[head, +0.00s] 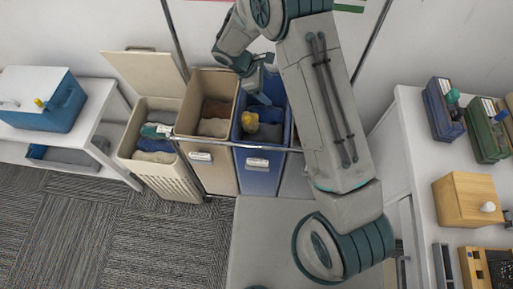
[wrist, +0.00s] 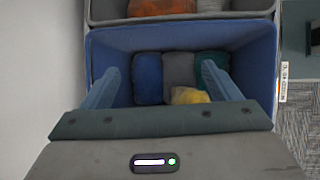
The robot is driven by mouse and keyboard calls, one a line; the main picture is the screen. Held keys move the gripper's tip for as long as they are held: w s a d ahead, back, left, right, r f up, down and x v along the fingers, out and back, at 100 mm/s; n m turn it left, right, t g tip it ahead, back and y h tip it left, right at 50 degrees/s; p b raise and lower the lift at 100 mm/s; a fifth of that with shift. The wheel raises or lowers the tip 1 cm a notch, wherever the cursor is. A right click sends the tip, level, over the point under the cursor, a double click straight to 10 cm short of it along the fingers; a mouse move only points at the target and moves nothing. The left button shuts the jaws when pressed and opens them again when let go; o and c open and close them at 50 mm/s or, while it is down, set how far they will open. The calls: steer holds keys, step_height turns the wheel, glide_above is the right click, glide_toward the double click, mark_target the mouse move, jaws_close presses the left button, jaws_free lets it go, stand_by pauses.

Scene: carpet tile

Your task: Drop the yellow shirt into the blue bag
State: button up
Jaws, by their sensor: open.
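The blue bag (head: 262,172) hangs in the sorter frame, its mouth open; in the wrist view its blue wall (wrist: 185,38) surrounds the opening. The yellow shirt (head: 249,121) is a small bundle inside the blue bag. In the wrist view the yellow shirt (wrist: 188,96) lies low in the bag, on or against grey and teal cloth. My gripper (head: 258,92) is over the bag mouth, pointing down. Its two blue-grey fingers (wrist: 163,88) are spread wide, with nothing held between them. The gripper's body hides the near part of the bag in the wrist view.
A tan bag (head: 212,165) with brown and beige cloth stands left of the blue one. Further left is a cream lidded hamper (head: 165,178) with clothes. A side table with a blue box (head: 45,98) is at left; a white table with a wooden box (head: 468,204) is at right.

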steer(key=b+v, duration=0.2)
steer(key=v, duration=1)
steer(key=shift+a+r, duration=0.2)
steer(key=shift+r, duration=0.05)
steer(key=shift+s+d, duration=0.1)
steer(key=s+d+r+m+y, duration=0.2)
steer(key=s+d+r+m, duration=0.25)
steer(key=d, duration=0.35)
steer(key=s+d+r+m+y, duration=0.1)
steer(key=s+d+r+m, duration=0.3)
steer(key=d+r, duration=0.25)
steer(key=s+d+m+t+y, duration=0.1)
steer(key=s+d+m, duration=0.3)
steer(key=s, duration=0.3)
steer(key=s+d+m+y, duration=0.2)
steer(key=s+d+m, duration=0.3)
steer(key=s, duration=0.3)
steer(key=shift+r+t, duration=0.4)
steer(key=shift+r, duration=0.05)
steer(key=shift+s+m, duration=0.1)
steer(key=shift+m, duration=0.15)
steer(key=shift+c, duration=0.3)
